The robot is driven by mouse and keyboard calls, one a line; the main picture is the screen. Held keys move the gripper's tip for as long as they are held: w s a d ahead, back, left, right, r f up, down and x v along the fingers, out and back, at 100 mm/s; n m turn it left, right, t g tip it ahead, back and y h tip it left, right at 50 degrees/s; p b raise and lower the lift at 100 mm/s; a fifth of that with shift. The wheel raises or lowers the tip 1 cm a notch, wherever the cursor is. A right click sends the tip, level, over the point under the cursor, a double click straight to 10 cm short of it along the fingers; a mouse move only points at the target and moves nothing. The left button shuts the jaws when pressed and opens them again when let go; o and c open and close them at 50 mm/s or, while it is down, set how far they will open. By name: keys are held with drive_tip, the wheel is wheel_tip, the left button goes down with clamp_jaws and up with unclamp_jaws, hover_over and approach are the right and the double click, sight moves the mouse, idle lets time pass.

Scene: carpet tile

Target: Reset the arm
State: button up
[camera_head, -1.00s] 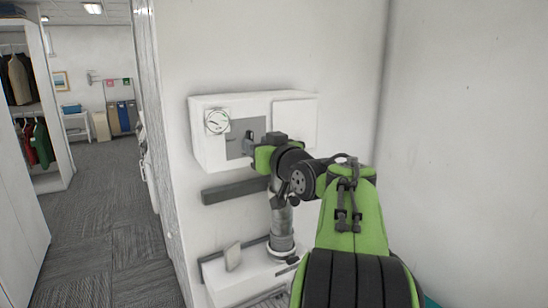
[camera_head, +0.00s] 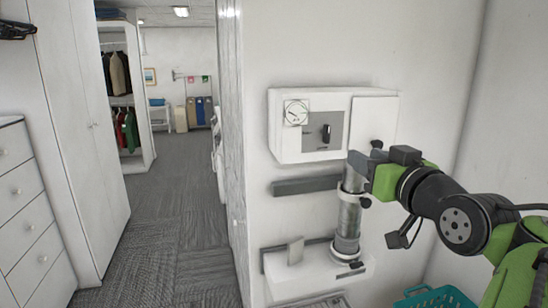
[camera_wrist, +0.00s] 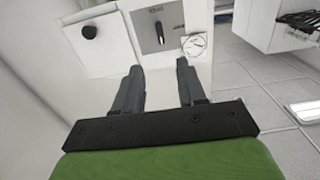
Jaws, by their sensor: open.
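My green and black arm reaches in from the right of the head view. My gripper (camera_head: 366,160) is in front of the wall, near the lower right of a white wall box (camera_head: 284,138). The box has a round dial (camera_head: 296,113) and a grey panel with a dark handle (camera_head: 326,134). In the wrist view my gripper (camera_wrist: 159,72) shows two spread fingers with nothing between them. The handle (camera_wrist: 159,33) shows beyond them, apart from the fingertips.
A grey cylinder (camera_head: 347,215) stands upright on a white ledge below the box. A teal basket (camera_head: 436,298) is at the lower right. White drawers (camera_head: 27,210) and a cabinet are at the left. The carpeted aisle (camera_head: 185,215) is clear.

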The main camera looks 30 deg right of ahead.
drive_tip(key=w+a+f+n+g+y, duration=0.1)
drive_tip(key=a+f+g+y, duration=0.2)
drive_tip(key=a+f, duration=0.55)
drive_tip(key=w+a+f+n+g+y, duration=0.1)
drive_tip(key=a+f+g+y, duration=0.15)
drive_tip(key=a+f, duration=0.6)
drive_tip(key=s+a+f+g, duration=0.3)
drive_tip(key=s+a+f, duration=0.1)
drive_tip(key=s+f, duration=0.1)
drive_tip(key=s+a+f+n+g, duration=0.1)
drive_tip(key=s+a+f+g, duration=0.2)
drive_tip(key=s+a+f, duration=0.2)
drive_tip(key=s, duration=0.3)
drive_tip(key=shift+h, duration=0.25)
idle(0.9)
